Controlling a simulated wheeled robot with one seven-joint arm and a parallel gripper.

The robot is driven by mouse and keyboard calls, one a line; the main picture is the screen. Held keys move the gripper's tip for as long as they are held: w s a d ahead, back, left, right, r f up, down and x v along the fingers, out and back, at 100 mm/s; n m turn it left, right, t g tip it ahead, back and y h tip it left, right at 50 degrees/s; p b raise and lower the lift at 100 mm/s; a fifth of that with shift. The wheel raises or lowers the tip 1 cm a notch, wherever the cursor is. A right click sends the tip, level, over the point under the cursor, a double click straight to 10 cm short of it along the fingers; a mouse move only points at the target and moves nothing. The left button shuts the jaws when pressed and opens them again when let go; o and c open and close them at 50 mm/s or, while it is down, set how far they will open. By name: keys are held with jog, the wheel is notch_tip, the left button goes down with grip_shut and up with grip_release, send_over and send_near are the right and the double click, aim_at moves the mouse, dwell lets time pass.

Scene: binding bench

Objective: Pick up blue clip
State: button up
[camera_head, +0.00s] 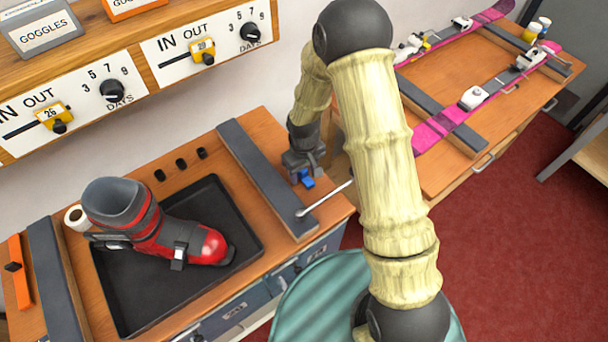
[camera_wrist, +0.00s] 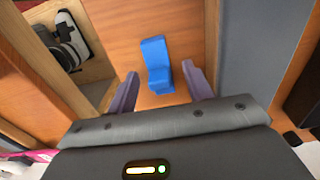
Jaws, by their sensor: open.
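The blue clip (camera_wrist: 157,64) lies on the orange wooden bench top in the wrist view. In the head view the blue clip (camera_head: 307,180) shows just below my gripper, between the dark grey rail and my arm. My gripper (camera_wrist: 160,90) is open, with its two fingers apart. The clip's near end lies between the fingertips and its far end reaches beyond them. I cannot tell whether either finger touches it. In the head view my gripper (camera_head: 304,168) is over the right part of the bench, partly hidden by my wrist.
A dark grey rail (camera_head: 262,175) runs left of the clip, with a metal rod (camera_head: 325,199) near its front end. A black tray (camera_head: 125,300) holds a red and grey ski boot (camera_head: 160,225). Pink skis (camera_head: 450,118) lie on the right bench (camera_head: 500,100).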

jog(key=c, duration=1.1)
notch_tip(320, 180, up, 10)
jog(key=shift+b, duration=0.75)
